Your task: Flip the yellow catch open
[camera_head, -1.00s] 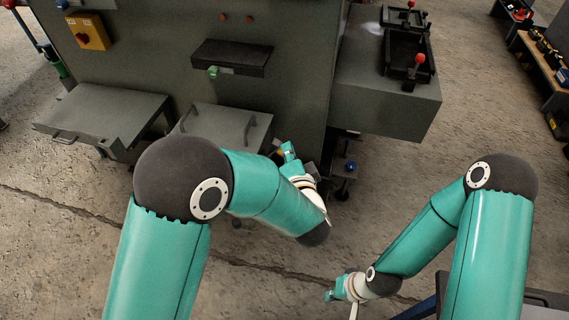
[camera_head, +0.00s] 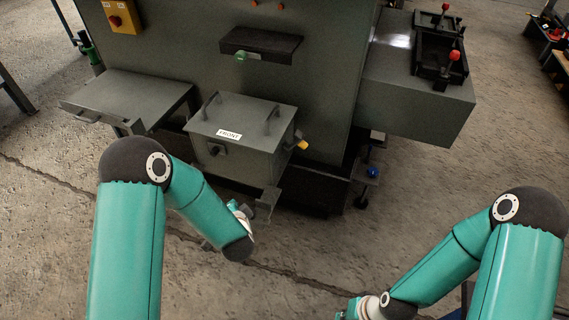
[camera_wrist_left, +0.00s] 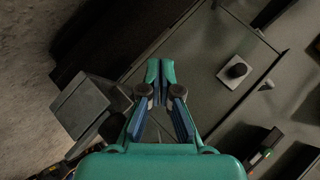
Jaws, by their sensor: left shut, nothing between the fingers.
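The yellow catch (camera_head: 302,145) sticks out from the right side of a grey box labelled FRONT (camera_head: 236,118). I cannot tell from this angle whether it is open. My left gripper (camera_head: 234,206) is below and in front of the box, apart from the catch and partly hidden by my forearm. In the left wrist view its fingertips (camera_wrist_left: 160,70) are together and empty, over a grey panel with a black knob (camera_wrist_left: 237,70). The catch is not identifiable in that view. My right gripper (camera_head: 343,315) is at the bottom edge, mostly cut off.
The box lid has two handles (camera_head: 272,118). A grey shelf (camera_head: 130,98) stands left of the box. A blue knob (camera_head: 372,171) is to its right, and a bench with red-knobbed levers (camera_head: 455,56) is beyond. The floor right of the box is open.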

